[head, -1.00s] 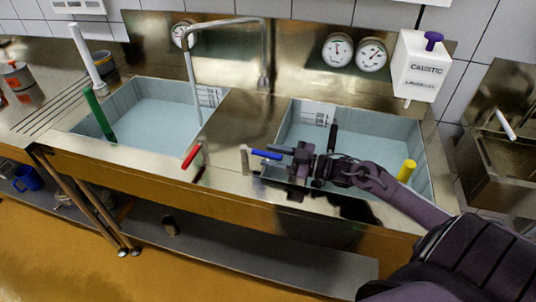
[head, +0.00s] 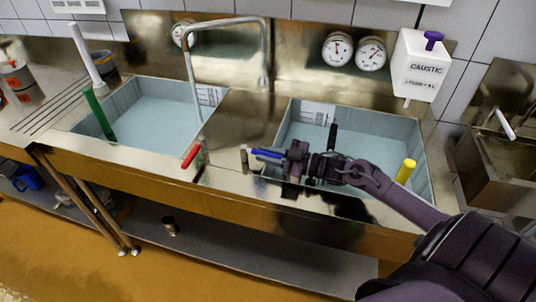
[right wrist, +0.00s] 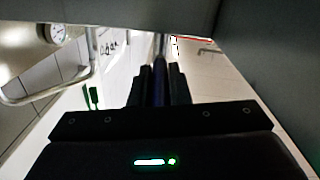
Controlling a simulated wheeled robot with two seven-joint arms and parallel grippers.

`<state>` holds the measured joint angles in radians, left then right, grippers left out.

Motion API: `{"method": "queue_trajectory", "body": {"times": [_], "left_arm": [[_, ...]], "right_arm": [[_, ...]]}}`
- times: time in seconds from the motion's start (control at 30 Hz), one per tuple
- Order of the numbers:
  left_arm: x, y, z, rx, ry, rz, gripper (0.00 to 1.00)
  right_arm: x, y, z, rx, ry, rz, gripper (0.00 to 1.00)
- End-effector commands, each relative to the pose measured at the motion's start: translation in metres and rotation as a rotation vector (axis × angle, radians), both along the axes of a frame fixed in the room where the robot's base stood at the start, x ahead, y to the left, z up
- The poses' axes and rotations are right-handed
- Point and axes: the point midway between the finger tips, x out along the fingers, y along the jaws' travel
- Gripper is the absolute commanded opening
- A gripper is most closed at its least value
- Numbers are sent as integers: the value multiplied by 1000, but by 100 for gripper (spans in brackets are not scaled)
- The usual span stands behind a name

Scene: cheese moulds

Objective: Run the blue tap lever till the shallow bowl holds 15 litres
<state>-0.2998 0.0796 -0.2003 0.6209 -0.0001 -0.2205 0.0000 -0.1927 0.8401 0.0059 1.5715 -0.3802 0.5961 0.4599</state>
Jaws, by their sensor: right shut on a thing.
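The blue tap lever (head: 264,152) sticks out to the right of a short metal post on the sink's front ledge. My right gripper (head: 283,156) is shut on it; in the right wrist view, dark blue (right wrist: 160,92) shows between the fingers. The left basin (head: 119,83) and right basin (head: 428,165) both hold pale water. I cannot tell which is the shallow bowl. Scale plates on the left (head: 209,95) and right (head: 318,112) are too small to read. My left gripper is out of view.
A red lever (head: 191,155) is left of the blue one. Gauges (head: 371,54) and a caustic dispenser (head: 420,67) are on the wall.

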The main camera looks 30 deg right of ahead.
Motion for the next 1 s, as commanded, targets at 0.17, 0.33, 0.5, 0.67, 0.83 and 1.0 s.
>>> {"method": "queue_trajectory", "body": {"times": [0.17,0.33,0.5,0.67,0.83,1.0], "left_arm": [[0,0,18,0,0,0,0],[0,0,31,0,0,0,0],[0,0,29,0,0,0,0],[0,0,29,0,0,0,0],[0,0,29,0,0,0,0],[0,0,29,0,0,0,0]], "right_arm": [[-2,4,5,6,0,-45,0],[-5,7,4,4,-1,-108,0],[-5,7,1,1,-1,-121,0],[-5,7,1,0,-2,-120,0],[-5,7,1,0,-2,-120,38],[-5,7,0,0,0,-120,38]]}}
